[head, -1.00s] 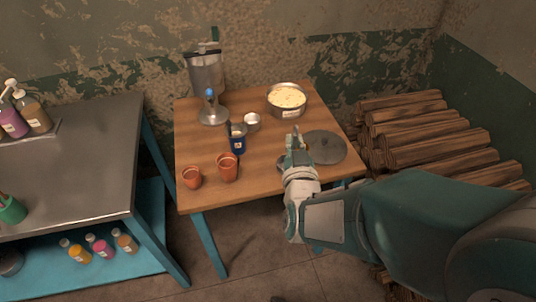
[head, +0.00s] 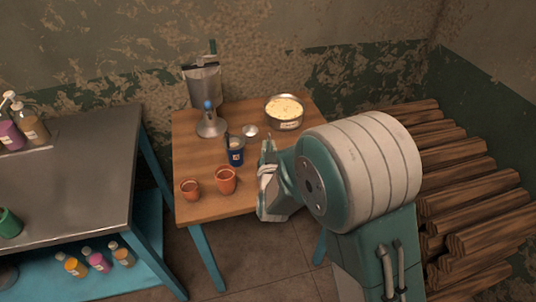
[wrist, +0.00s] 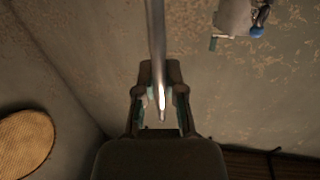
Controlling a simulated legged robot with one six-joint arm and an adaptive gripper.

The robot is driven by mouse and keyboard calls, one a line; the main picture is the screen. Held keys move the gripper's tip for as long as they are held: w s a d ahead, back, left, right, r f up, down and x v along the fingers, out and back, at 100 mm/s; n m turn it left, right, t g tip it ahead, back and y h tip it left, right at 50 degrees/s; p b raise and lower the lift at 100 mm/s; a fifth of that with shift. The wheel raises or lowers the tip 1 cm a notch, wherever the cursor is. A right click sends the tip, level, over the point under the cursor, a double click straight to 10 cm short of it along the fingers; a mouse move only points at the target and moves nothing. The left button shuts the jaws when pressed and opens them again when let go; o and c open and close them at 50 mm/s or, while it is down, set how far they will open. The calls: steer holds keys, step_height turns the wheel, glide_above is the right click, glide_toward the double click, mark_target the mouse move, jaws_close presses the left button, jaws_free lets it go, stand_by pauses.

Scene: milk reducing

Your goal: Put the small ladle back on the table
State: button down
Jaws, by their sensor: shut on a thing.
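In the wrist view my gripper (wrist: 161,85) is shut on a thin shiny metal rod, the handle of the small ladle (wrist: 154,40). The rod runs up past the top edge of that view, so the bowl is outside it. In the head view my gripper (head: 267,152) is over the front right part of the wooden table (head: 205,152). A small metal bowl (head: 250,131) shows just left of and beyond my gripper; it looks like the ladle's bowl, but I cannot tell whether it touches the table. My arm hides the table's right side.
A pot of pale contents (head: 285,112) stands at the back right, a metal dispenser (head: 206,90) at the back left. A blue can (head: 236,157) and two clay cups (head: 226,180) stand left of my gripper. A metal bench (head: 70,180) is at left, stacked logs (head: 470,190) at right.

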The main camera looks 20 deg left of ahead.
steer(key=shift+w+a+f, duration=0.1)
steer(key=shift+w+f, duration=0.05)
steer(key=shift+f, duration=1.6)
steer(key=c, duration=0.7)
jaws_free()
steer(key=shift+c, duration=0.2)
steer(key=v, duration=1.2)
